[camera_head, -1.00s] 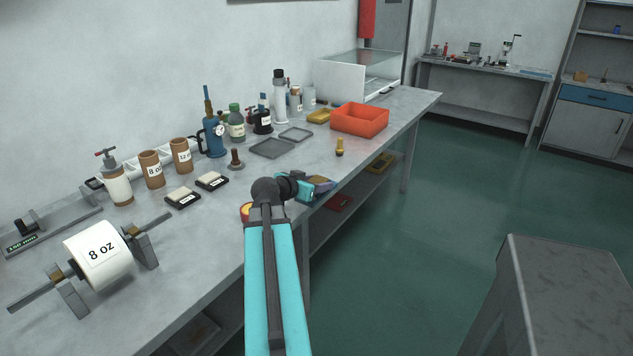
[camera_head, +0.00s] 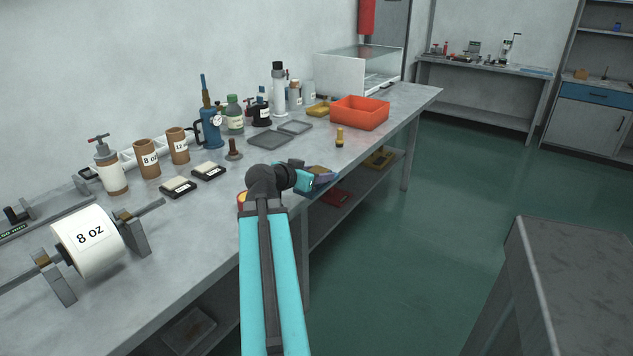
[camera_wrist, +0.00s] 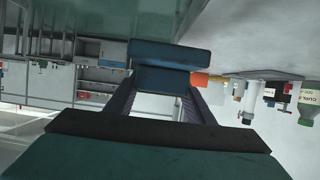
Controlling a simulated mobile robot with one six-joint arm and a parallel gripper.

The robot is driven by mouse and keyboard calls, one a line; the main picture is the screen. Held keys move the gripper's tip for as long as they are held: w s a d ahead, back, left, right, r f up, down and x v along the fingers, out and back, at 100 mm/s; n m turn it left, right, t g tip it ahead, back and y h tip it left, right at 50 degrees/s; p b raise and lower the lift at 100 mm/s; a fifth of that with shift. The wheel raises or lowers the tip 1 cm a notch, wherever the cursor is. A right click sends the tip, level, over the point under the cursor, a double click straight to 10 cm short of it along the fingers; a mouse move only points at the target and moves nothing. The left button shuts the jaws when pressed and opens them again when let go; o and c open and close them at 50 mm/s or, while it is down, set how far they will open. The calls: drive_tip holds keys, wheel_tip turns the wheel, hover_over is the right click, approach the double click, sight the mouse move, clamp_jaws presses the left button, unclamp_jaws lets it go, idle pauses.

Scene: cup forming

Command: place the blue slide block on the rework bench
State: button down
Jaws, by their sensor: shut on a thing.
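The blue slide block (camera_wrist: 170,54) shows in the wrist view as a dark blue, stepped block between the fingertips. My gripper (camera_wrist: 162,86) is shut on it. In the head view, my gripper (camera_head: 322,176) is at the front edge of the long grey bench (camera_head: 225,230), and the block there is mostly hidden by my wrist. The gripper looks held out at or just past that edge; its exact height above it is unclear. Another grey bench (camera_head: 475,68) with small tools stands against the back wall. Which bench is the rework bench is not marked.
A grey-topped table (camera_head: 580,270) stands at right. Green floor between is clear.

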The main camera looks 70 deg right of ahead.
drive_tip(key=shift+s+a+b, duration=0.25)
drive_tip(key=shift+a+b, duration=0.45)
drive_tip(key=shift+b, duration=3.7)
drive_tip(key=shift+s+a+r+b, duration=0.15)
drive_tip(key=shift+a+b, duration=0.25)
drive_tip(key=shift+b, duration=0.9)
drive_tip(key=shift+s, duration=0.1)
